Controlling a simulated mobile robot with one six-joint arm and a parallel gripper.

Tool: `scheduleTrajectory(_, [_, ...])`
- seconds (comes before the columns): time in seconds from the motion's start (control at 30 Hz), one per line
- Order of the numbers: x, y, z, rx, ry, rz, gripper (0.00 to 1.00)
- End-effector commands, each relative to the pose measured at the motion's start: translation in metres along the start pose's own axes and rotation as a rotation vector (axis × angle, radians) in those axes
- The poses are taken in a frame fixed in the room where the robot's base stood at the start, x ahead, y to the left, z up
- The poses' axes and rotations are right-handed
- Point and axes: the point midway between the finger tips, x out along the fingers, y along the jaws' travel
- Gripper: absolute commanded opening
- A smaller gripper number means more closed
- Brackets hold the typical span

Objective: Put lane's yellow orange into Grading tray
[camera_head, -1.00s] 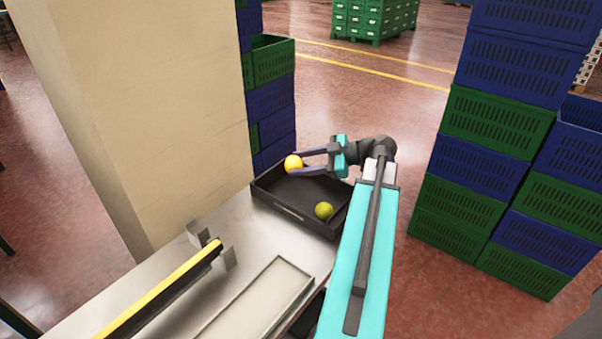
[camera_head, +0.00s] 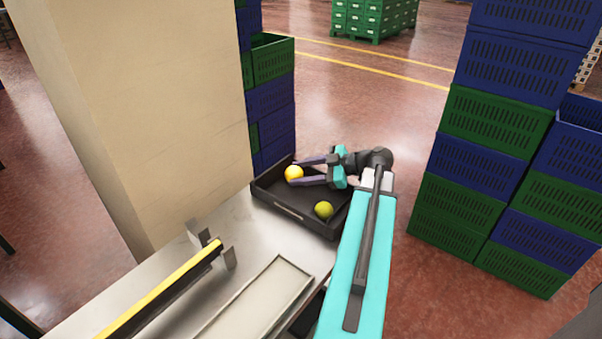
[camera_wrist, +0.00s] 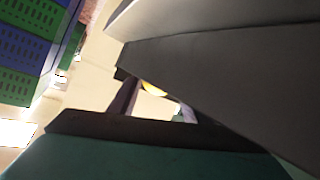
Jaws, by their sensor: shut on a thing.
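A yellow orange (camera_head: 294,173) is between the fingertips of my gripper (camera_head: 296,172), which is shut on it. It is over the left part of the dark Grading tray (camera_head: 283,210); I cannot tell whether it touches the tray floor. A greenish-yellow orange (camera_head: 324,209) lies in the tray's right part, apart from my gripper. In the wrist view, the held orange (camera_wrist: 153,88) shows only as a small yellow patch between the dark fingers, mostly hidden.
A metal table (camera_head: 215,290) carries the tray, a pale shallow tray (camera_head: 262,302) and a yellow-edged rail (camera_head: 165,290). A beige pillar (camera_head: 150,110) stands left. Blue and green crate stacks stand behind the tray (camera_head: 270,105) and at right (camera_head: 490,130).

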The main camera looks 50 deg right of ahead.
Motion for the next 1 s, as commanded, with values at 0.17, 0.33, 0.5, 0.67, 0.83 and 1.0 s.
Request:
scheduleTrajectory(0.17, [0.001, 0.000, 0.001, 0.000, 0.000, 0.000, 0.52])
scheduleTrajectory(0.33, [0.000, 0.000, 0.001, 0.000, 0.000, 0.000, 0.52])
scheduleTrajectory(0.5, [0.000, 0.000, 0.000, 0.000, 0.000, 0.000, 0.52])
scheduleTrajectory(0.67, [-0.003, 0.000, 0.000, 0.000, 0.000, 0.000, 0.52])
scheduleTrajectory(0.83, [-0.022, 0.000, 0.001, -0.002, -0.001, 0.002, 0.52])
scheduleTrajectory(1.0, [-0.047, 0.000, 0.001, -0.001, -0.001, 0.002, 0.52])
